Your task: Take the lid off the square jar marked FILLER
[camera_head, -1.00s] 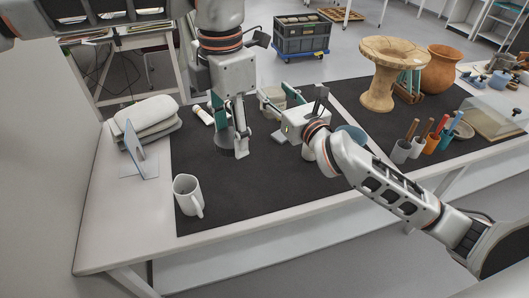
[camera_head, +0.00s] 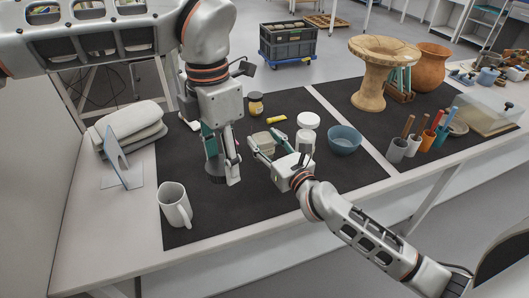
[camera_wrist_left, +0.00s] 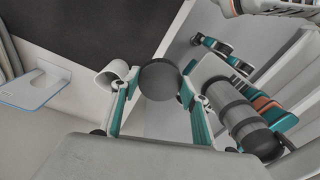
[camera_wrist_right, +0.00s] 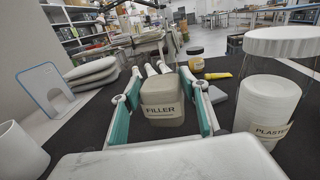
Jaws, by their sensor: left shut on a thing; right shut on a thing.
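The square cream jar marked FILLER (camera_wrist_right: 162,112) is between the fingers of my right gripper (camera_wrist_right: 163,97), which is shut on it. In the head view the jar (camera_head: 262,139) is just ahead of my right gripper. I cannot tell whether it touches the mat. My left gripper (camera_head: 222,164) is left of the jar, pointing down, shut on a dark grey round piece (camera_wrist_left: 159,80). That piece also shows under the gripper in the head view (camera_head: 215,175). Whether it is the jar's lid I cannot tell.
A white PLASTER jar (camera_wrist_right: 266,104) stands right of the FILLER jar. A blue bowl (camera_head: 345,140), a yellow jar (camera_head: 256,104) and a yellow tube (camera_head: 276,119) are nearby. A white mug (camera_head: 173,203) stands at front left. The front middle of the dark mat (camera_head: 235,220) is clear.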

